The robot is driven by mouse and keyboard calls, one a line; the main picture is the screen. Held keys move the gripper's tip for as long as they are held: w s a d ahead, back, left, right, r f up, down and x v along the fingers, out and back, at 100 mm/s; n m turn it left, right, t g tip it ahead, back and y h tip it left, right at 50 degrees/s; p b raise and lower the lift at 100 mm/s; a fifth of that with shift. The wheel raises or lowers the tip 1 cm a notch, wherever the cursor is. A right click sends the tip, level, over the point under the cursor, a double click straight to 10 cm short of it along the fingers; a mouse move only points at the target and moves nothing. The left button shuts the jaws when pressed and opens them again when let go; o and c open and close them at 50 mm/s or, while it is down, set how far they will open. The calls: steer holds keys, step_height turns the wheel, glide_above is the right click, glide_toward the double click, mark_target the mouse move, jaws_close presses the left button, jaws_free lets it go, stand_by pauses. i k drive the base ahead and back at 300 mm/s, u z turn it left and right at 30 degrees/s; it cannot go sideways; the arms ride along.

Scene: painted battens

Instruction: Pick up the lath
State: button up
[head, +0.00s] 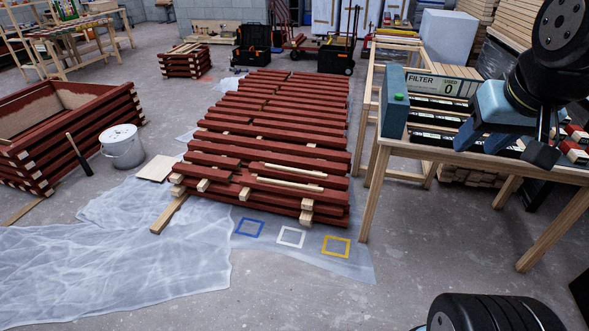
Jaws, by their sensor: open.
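Two thin pale laths lie on top of the stack of dark red battens (270,120), near its front end. One lath (294,171) lies a little behind the other lath (290,184). Both run left to right, roughly parallel. I cannot tell which one the task names. My gripper (508,146) is at the right, over the wooden workbench, far from both laths. It is open, and I see nothing held in it.
The wooden workbench (468,165) bears a teal box (393,100) and a filter unit. Blue, white (291,236) and yellow squares mark the floor before the stack. A white bucket (122,147) and a red batten crate (60,130) stand left.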

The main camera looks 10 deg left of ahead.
mark_target(294, 185)
steer(key=z, duration=0.1)
steer(key=i, duration=1.35)
steer(key=u, duration=2.1)
steer(key=i, duration=1.5)
steer(key=z, duration=1.8)
